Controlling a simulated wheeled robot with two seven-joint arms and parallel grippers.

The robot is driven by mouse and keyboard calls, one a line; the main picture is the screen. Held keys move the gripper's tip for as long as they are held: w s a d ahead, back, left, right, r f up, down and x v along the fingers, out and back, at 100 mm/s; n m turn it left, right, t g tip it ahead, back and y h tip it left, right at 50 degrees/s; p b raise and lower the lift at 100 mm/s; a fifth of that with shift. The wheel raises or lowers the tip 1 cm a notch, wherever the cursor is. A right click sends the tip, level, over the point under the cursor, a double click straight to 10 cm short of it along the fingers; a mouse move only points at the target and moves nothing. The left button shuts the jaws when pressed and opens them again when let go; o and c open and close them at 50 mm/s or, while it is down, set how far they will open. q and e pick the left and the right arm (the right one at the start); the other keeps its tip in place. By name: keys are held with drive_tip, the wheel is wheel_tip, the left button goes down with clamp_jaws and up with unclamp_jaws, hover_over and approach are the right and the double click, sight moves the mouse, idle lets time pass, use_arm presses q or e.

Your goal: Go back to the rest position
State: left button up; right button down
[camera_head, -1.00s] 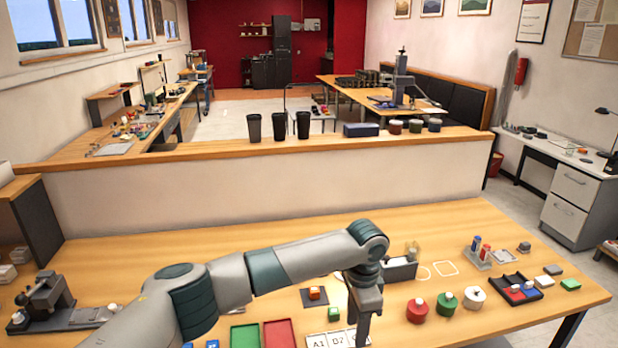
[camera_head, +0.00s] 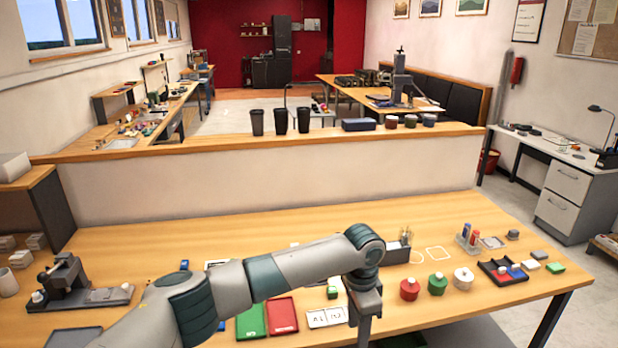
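My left arm comes in from the lower left and reaches over the wooden workbench (camera_head: 180,245). My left gripper (camera_head: 364,335) hangs downward at the bottom of the picture, just right of the white labelled cards (camera_head: 325,317). Its fingertips are cut off or too small to tell open from shut, and no held object shows. A green tray (camera_head: 252,320) and a red tray (camera_head: 282,315) lie left of it. My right gripper is not in view.
Red, green and white round jars (camera_head: 409,290) stand right of the gripper, with a dark sorting tray (camera_head: 502,272) beyond. A black fixture (camera_head: 66,280) stands at the bench's left. A low partition (camera_head: 280,180) closes the back. Bare bench lies along the back left.

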use_arm(q)
wheel_tip(320, 180, down, 24)
drive_tip(key=w+a+n+t+h+b, duration=0.1)
drive_tip(key=n+h+b, duration=0.2)
drive_tip(key=n+h, duration=0.15)
drive_tip(key=s+a+f+n+b, duration=0.1)
drive_tip(key=s+a+f+n, duration=0.2)
drive_tip(key=f, duration=0.5)
drive_tip(key=s+a+f+n+t+y+b, duration=0.1)
drive_tip(key=s+a+f, duration=0.35)
drive_tip(key=f, duration=0.35)
drive_tip(key=s+a+f+n, duration=0.1)
drive_tip(key=s+a+f, duration=0.25)
drive_tip(key=f, duration=0.35)
drive_tip(key=s+a+f+n+y+b, duration=0.1)
drive_tip(key=s+a+f, duration=0.65)
drive_tip(key=s, duration=0.25)
drive_tip(key=s+a+f+n+y+b, duration=0.1)
drive_tip(key=s+a+f+n, duration=0.1)
drive_tip(key=s+a+f, duration=0.85)
drive_tip(key=s, duration=0.6)
drive_tip(key=s+a+f+y+b, duration=0.1)
drive_tip(key=s+a+f, duration=0.1)
drive_tip(key=s, duration=0.8)
drive_tip(key=s+a+f+g+y+b, duration=0.1)
drive_tip(key=s+a+f, duration=0.2)
drive_tip(key=s, duration=0.7)
drive_tip(key=shift+a+f, duration=0.3)
drive_tip(key=shift+a, duration=0.7)
